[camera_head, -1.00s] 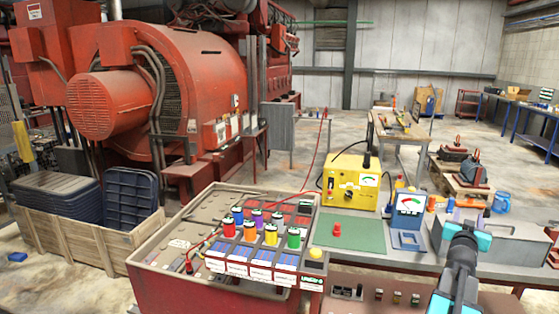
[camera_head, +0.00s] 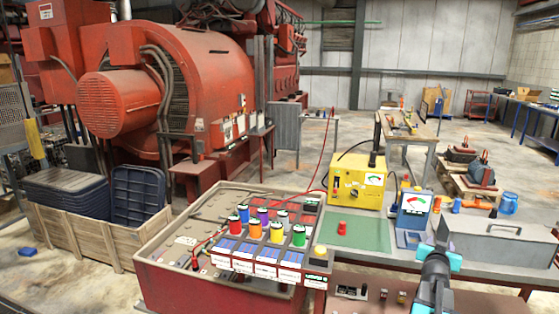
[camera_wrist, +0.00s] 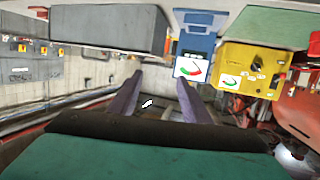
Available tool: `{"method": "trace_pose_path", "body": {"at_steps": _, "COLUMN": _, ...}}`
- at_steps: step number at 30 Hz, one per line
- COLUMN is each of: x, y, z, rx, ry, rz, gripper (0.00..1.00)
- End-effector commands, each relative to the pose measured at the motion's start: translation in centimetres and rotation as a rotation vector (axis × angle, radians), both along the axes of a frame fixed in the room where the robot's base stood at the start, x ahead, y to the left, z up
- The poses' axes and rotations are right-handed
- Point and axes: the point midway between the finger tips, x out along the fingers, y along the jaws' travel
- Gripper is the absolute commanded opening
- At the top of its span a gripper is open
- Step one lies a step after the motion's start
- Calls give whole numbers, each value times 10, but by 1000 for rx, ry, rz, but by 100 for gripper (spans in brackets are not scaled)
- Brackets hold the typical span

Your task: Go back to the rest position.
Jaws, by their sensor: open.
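My gripper (camera_wrist: 158,98) shows in the wrist view as two purple-grey fingers, spread apart with nothing between them. In the head view my dark and teal arm (camera_head: 436,265) stands at the lower right, in front of the bench and beside the grey box. The fingertips are hard to make out there. No object is seen held.
A red-sided battery tray (camera_head: 215,285) with several coloured caps is left of my arm. The bench holds a yellow meter (camera_head: 345,190), blue meter (camera_head: 411,222), green mat (camera_head: 375,236) and grey box (camera_head: 495,240). A wooden crate (camera_head: 75,235) and red machine (camera_head: 215,90) are at left.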

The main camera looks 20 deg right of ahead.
Motion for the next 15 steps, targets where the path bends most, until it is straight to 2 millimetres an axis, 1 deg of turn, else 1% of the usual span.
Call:
{"method": "trace_pose_path", "body": {"at_steps": 1, "x": 10, "y": 15, "z": -21, "rx": 32, "ry": 25, "rz": 15, "gripper": 44}}
{"method": "trace_pose_path", "body": {"at_steps": 2, "x": 15, "y": 23, "z": -33, "rx": 48, "ry": 40, "rz": 24, "gripper": 44}}
{"method": "trace_pose_path", "body": {"at_steps": 3, "x": 21, "y": 34, "z": -49, "rx": 73, "ry": 63, "rz": 35, "gripper": 44}}
{"method": "trace_pose_path", "body": {"at_steps": 5, "x": 30, "y": 51, "z": -72, "rx": 108, "ry": 97, "rz": 53, "gripper": 44}}
{"method": "trace_pose_path", "body": {"at_steps": 6, "x": 35, "y": 63, "z": -87, "rx": 132, "ry": 119, "rz": 64, "gripper": 44}}
{"method": "trace_pose_path", "body": {"at_steps": 8, "x": 42, "y": 82, "z": -110, "rx": 167, "ry": 154, "rz": 81, "gripper": 44}}
{"method": "trace_pose_path", "body": {"at_steps": 9, "x": 46, "y": 95, "z": -125, "rx": 189, "ry": 180, "rz": 94, "gripper": 44}}
{"method": "trace_pose_path", "body": {"at_steps": 11, "x": 51, "y": 114, "z": -147, "rx": 223, "ry": 217, "rz": 112, "gripper": 44}}
{"method": "trace_pose_path", "body": {"at_steps": 12, "x": 54, "y": 127, "z": -162, "rx": 246, "ry": 242, "rz": 125, "gripper": 44}}
{"method": "trace_pose_path", "body": {"at_steps": 14, "x": 57, "y": 148, "z": -184, "rx": 279, "ry": 281, "rz": 144, "gripper": 44}}
{"method": "trace_pose_path", "body": {"at_steps": 15, "x": 59, "y": 162, "z": -198, "rx": 299, "ry": 309, "rz": 158, "gripper": 44}}
